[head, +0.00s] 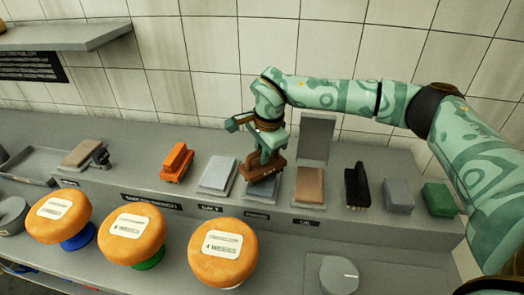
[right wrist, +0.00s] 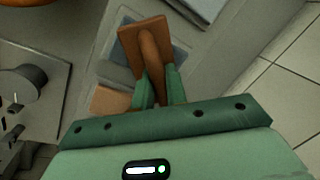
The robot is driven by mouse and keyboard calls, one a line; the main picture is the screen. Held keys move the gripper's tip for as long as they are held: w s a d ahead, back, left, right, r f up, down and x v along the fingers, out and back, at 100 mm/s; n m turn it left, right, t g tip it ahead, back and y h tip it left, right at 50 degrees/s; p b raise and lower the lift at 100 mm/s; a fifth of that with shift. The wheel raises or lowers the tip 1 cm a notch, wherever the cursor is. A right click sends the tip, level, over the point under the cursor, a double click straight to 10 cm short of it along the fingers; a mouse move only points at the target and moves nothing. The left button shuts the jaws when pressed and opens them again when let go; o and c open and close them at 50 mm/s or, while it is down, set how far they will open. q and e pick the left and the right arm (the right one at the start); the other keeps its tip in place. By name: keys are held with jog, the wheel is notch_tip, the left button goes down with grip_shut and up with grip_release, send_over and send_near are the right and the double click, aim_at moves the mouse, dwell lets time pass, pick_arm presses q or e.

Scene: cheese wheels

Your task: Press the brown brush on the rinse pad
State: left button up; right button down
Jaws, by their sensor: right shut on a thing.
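The brown brush (head: 261,174) is held in my right gripper (head: 268,150), over a blue-grey pad (head: 262,191) on the back ledge. I take this as the rinse pad; its label is too small to read surely. In the right wrist view the brush (right wrist: 146,42) sits between the two green fingers of my right gripper (right wrist: 160,90). The blue-grey pad (right wrist: 117,54) shows on both sides of the brush, which hides its middle. I cannot tell whether brush and pad touch. My left gripper is not in view.
A pale pad (head: 218,174) lies left of the brush and a tan pad (head: 310,186) right of it, before an upright grey panel (head: 316,138). An orange brush (head: 177,162), a black brush (head: 356,185) and a green block (head: 439,199) share the ledge. Cheese wheels (head: 222,252) stand in front.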

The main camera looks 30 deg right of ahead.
jog(key=shift+f, duration=0.4)
dwell(0.9)
jog(key=shift+f, duration=0.15)
dwell(1.6)
notch_tip(320, 180, up, 7)
jog(key=p, duration=0.7)
jog(key=shift+r, duration=0.2)
